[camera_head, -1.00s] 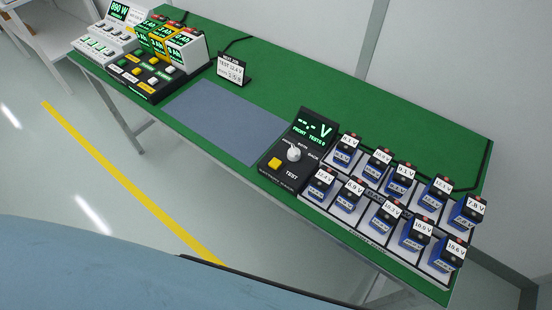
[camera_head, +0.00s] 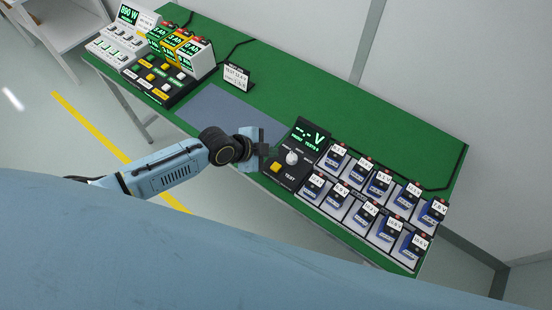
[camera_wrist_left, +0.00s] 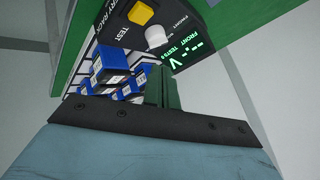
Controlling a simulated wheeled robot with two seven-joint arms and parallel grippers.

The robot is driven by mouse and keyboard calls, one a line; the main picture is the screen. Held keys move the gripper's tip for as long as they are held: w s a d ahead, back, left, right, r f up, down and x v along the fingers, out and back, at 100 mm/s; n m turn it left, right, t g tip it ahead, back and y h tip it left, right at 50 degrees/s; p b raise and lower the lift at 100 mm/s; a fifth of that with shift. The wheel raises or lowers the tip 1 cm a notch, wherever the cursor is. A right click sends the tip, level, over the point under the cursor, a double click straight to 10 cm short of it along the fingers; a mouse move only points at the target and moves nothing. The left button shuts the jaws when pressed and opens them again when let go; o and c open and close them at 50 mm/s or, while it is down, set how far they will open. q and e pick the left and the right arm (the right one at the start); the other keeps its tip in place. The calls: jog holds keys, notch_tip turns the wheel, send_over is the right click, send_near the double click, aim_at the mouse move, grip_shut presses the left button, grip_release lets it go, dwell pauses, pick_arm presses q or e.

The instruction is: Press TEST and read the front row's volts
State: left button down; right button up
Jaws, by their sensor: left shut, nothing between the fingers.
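The black tester panel (camera_head: 284,178) stands on the green table at the left end of the battery rack. Its yellow TEST button (camera_head: 275,168) and white selector knob (camera_head: 292,158) are uncovered; they also show in the left wrist view as the button (camera_wrist_left: 140,14) and the knob (camera_wrist_left: 156,37). The display (camera_head: 309,136) reads "-.- V" with FRONT below it. Blue batteries with voltage labels stand in a front row (camera_head: 365,210) and a back row (camera_head: 378,182). My left gripper (camera_head: 262,150) is shut and empty, just left of the panel, apart from the button. My right gripper is not in view.
A grey-blue mat (camera_head: 225,112) lies left of the panel. A small sign (camera_head: 236,77) stands behind it. Chargers with colored batteries (camera_head: 181,48) and a button panel (camera_head: 155,78) fill the table's left end. The green surface behind the rack is clear.

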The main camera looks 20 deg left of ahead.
pick_arm(q)
jog(key=r, duration=0.1)
jog(key=r+m, duration=0.1)
jog(key=shift+w+d+r, duration=0.15)
jog(key=shift+w+r, duration=0.2)
jog(key=shift+f, duration=0.1)
jog(key=b, duration=0.6)
send_over(273, 168)
notch_tip(273, 168, down, 8)
jog(key=shift+r, duration=0.15)
jog(key=shift+f+b, duration=0.35)
jog(key=shift+f, duration=0.15)
dwell(1.2)
jog(key=shift+f+b, duration=0.4)
jog(key=shift+b, duration=0.1)
